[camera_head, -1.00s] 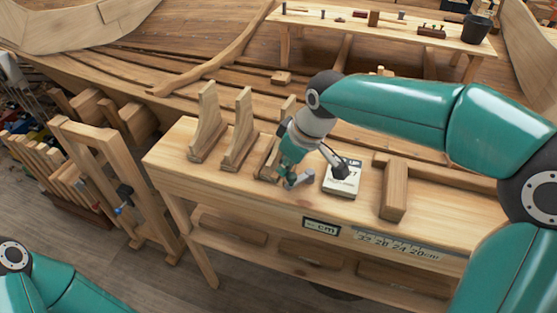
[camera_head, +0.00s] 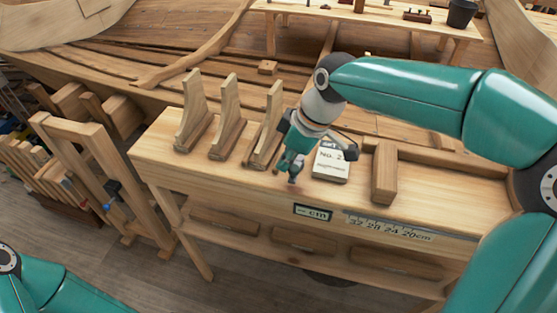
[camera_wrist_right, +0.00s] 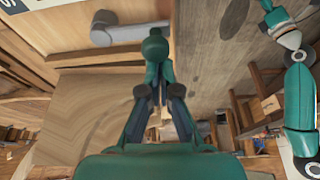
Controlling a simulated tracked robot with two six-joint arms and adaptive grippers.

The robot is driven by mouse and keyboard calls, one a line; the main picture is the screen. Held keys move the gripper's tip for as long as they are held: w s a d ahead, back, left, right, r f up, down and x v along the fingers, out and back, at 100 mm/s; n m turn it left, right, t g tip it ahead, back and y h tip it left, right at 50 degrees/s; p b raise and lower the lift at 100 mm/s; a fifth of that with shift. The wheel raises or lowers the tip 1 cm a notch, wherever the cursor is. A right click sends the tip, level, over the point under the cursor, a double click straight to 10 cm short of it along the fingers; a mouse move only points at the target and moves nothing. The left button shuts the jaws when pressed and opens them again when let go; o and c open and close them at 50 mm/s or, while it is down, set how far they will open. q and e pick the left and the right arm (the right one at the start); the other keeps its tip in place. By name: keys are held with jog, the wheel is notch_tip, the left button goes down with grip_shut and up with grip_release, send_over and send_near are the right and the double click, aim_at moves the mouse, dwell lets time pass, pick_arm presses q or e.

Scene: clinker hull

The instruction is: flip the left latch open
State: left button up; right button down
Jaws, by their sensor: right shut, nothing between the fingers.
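A grey metal latch lever (camera_wrist_right: 112,33) with a round pivot lies on wood at the top of the right wrist view, its arm pointing right in the picture. In the head view, a small piece of grey metal (camera_head: 296,174) shows at the bench's front edge, mostly hidden behind my right gripper (camera_head: 287,165). My right gripper (camera_wrist_right: 154,42) is shut and empty, its tips close beside the lever's free end; I cannot tell whether they touch. My left gripper is out of view; only part of that arm shows at the lower left.
The workbench (camera_head: 235,178) carries several upright wooden brackets (camera_head: 230,115) left of the gripper. A white card block (camera_head: 330,164) marked "No. 2" and a wooden block (camera_head: 384,172) stand to the right. A wooden frame (camera_head: 90,150) stands left of the bench.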

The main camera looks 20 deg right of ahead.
dwell(0.3)
jog(key=shift+r, duration=0.15)
jog(key=shift+d+r+p, duration=0.1)
jog(key=shift+r+p, duration=0.15)
jog(key=shift+p, duration=0.1)
jog(key=p+v, duration=0.6)
jog(key=v, duration=0.3)
jog(key=shift+w+d, duration=0.25)
jog(key=shift+a, duration=0.1)
